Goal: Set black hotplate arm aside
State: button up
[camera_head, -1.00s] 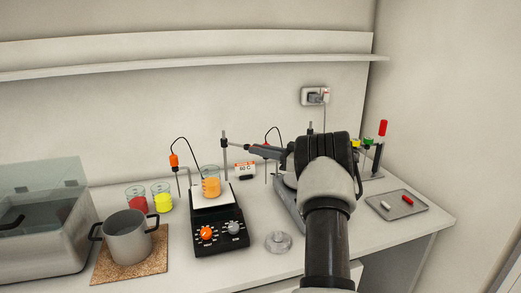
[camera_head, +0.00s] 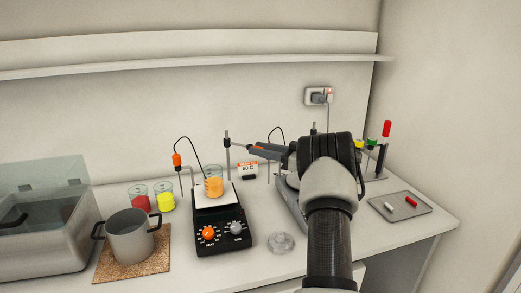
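The black hotplate (camera_head: 221,240) has an orange and a grey knob, and a beaker of orange liquid (camera_head: 214,187) stands on its white top. A thin grey upright (camera_head: 227,160) rises behind its right side. A slim horizontal arm (camera_head: 239,147) runs from that upright to the right, toward my gripper (camera_head: 256,151). My gripper points left, with its fingers close together at the right end of the slim arm. Whether they are shut on it is too small to tell. My wrist hides much of the grey apparatus (camera_head: 289,205) behind it.
A metal pot (camera_head: 130,238) on a cork mat (camera_head: 112,271), a red beaker (camera_head: 138,200) and a yellow beaker (camera_head: 163,199) stand left. A display (camera_head: 246,171) sits behind the hotplate. A glass lid-like piece (camera_head: 281,243) lies in front. A tray (camera_head: 416,211) lies right.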

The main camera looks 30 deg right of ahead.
jog(key=v, duration=1.7)
jog(key=shift+s, duration=0.15)
